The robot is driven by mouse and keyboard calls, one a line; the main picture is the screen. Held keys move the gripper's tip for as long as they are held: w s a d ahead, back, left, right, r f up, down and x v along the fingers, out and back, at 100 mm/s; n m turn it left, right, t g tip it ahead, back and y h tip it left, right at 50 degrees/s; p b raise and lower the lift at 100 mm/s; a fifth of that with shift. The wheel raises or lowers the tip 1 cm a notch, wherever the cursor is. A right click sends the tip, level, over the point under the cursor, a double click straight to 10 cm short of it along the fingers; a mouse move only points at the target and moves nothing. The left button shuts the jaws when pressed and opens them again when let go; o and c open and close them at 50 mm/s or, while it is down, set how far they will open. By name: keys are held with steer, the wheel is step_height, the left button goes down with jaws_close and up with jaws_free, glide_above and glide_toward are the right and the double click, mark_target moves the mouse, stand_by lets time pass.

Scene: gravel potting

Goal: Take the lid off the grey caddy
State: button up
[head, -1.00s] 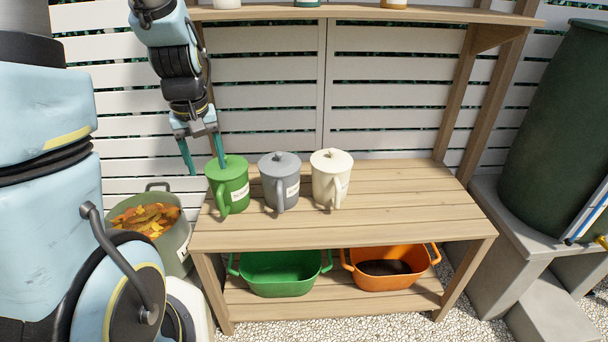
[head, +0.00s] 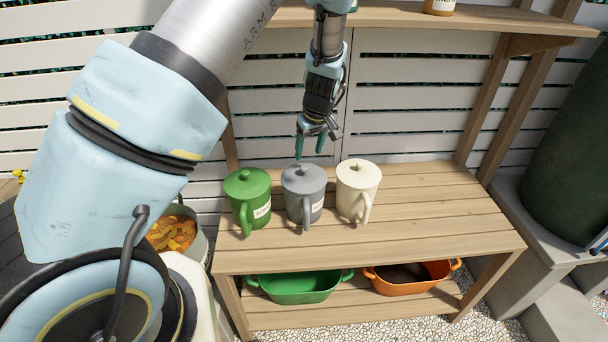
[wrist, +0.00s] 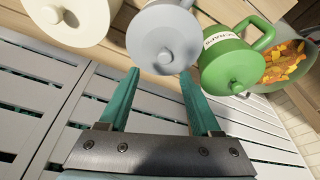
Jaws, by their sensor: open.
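The grey caddy (head: 303,205) stands upright on the potting bench between the green and the cream caddies. Its grey lid (head: 303,178), with a small knob on top, is on it. The lid also shows in the wrist view (wrist: 165,42), just beyond the fingertips. My gripper (head: 311,152) is above and slightly behind the grey caddy, pointing down. It is open and empty, and its two teal fingers stand apart in the wrist view (wrist: 159,78). The fingertips look clear of the lid knob.
The lidded green caddy (head: 248,205) and cream caddy (head: 357,195) stand close on either side. The bench top (head: 440,215) is clear to the right. A green tub (head: 300,290) and an orange tub (head: 412,276) are on the lower shelf. An upper shelf (head: 450,20) runs behind.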

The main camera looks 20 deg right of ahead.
mark_target(304, 167)
steer(key=shift+s+a+p+x, duration=0.15)
steer(key=shift+p+x, duration=0.55)
steer(key=shift+x, duration=0.95)
steer(key=shift+s+a+p+x, duration=0.15)
steer(key=shift+p+x, duration=0.55)
steer(key=shift+x, duration=0.95)
steer(key=shift+f, duration=0.1)
jaws_close()
